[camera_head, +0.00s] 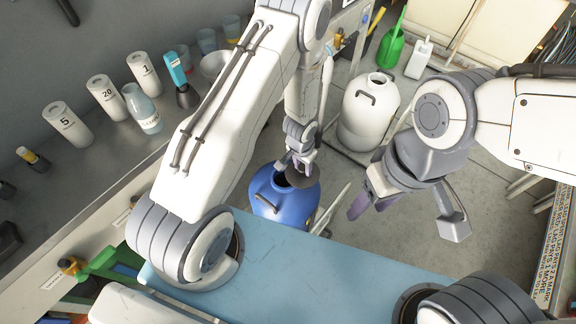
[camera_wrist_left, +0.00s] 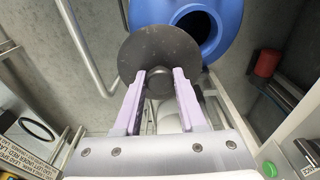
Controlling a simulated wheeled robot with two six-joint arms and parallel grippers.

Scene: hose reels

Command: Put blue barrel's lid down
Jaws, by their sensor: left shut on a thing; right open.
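The blue barrel (camera_head: 284,196) stands on the floor just beyond the blue mat, its round mouth uncovered. It also shows in the left wrist view (camera_wrist_left: 228,22), with its dark opening in sight. The lid (camera_head: 308,176) is a dark grey disc. My left gripper (camera_head: 301,160) is shut on the lid's knob and holds the lid at the barrel's right side, partly over the barrel in the picture. In the left wrist view the lid (camera_wrist_left: 158,50) sits between the purple fingers (camera_wrist_left: 158,80). My right gripper (camera_head: 405,210) is open and empty, right of the barrel.
A white barrel (camera_head: 369,112) stands on a low frame behind. The bench (camera_head: 100,190) on the left holds several numbered cylinders. Grey floor (camera_head: 480,200) is clear at the right.

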